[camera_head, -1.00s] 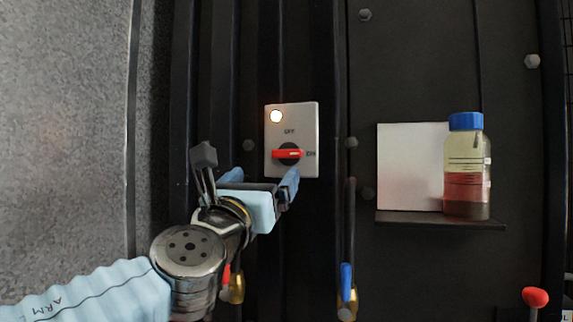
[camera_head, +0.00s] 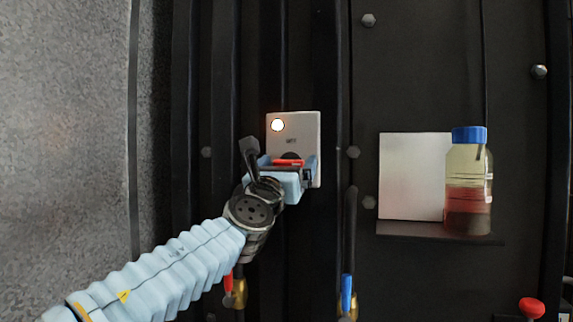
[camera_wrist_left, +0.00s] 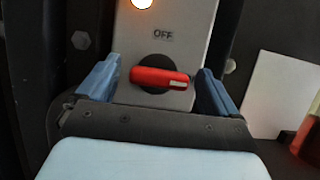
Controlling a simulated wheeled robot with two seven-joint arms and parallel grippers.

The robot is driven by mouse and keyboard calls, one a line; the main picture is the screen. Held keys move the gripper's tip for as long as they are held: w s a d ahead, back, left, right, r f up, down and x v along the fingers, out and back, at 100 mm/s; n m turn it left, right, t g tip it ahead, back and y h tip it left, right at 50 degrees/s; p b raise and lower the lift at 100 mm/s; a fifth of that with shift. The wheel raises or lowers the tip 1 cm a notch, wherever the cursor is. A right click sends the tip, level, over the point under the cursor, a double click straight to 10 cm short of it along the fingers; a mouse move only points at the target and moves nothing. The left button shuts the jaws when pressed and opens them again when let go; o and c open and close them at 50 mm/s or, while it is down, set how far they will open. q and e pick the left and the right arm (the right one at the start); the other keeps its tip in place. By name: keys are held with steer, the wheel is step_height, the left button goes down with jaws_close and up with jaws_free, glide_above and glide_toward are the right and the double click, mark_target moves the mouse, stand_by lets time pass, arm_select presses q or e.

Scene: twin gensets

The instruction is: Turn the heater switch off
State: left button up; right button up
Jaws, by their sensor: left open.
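The heater switch is a grey plate (camera_head: 308,130) on the dark panel, with a red rotary handle (camera_head: 289,162) on a black round base. A lamp (camera_head: 278,125) at its upper left glows. In the left wrist view the red handle (camera_wrist_left: 160,78) lies nearly level, its pale-marked end to the right, below the word OFF (camera_wrist_left: 163,34). My left gripper (camera_head: 288,165) is in front of the plate's lower part. In the left wrist view its blue fingers (camera_wrist_left: 158,85) are open, one on each side of the handle, with gaps between. The ON label is hidden.
To the right, a bottle with a blue cap (camera_head: 468,185) stands on a small shelf (camera_head: 410,231) beside a white card (camera_head: 412,175). Below are a blue-handled valve (camera_head: 347,290) and a red-handled valve (camera_head: 228,285). A red knob (camera_head: 532,307) is at lower right.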

arm_select(q)
steer(key=c, duration=1)
steer(key=shift+c, duration=0.2)
steer(key=shift+n, duration=0.3)
steer(key=n+y, duration=0.1)
steer(key=n, duration=0.2)
steer(key=n+y, duration=0.2)
steer(key=n, duration=0.1)
steer(key=shift+r+t+y, duration=0.1)
steer(key=shift+t+y, duration=0.2)
steer(key=n+y, duration=0.2)
steer(key=n, duration=0.3)
steer(key=shift+r+p, duration=0.15)
steer(key=shift+p, duration=0.25)
steer(key=n+g+y, duration=0.1)
steer(key=n, duration=0.2)
steer(key=n+g+y+p, duration=0.1)
steer(key=n, duration=0.2)
steer(key=shift+n+p, duration=0.3)
steer(key=shift+n+g+y, duration=0.5)
steer(key=shift+n+g, duration=0.5)
steer(key=shift+n, duration=1.1)
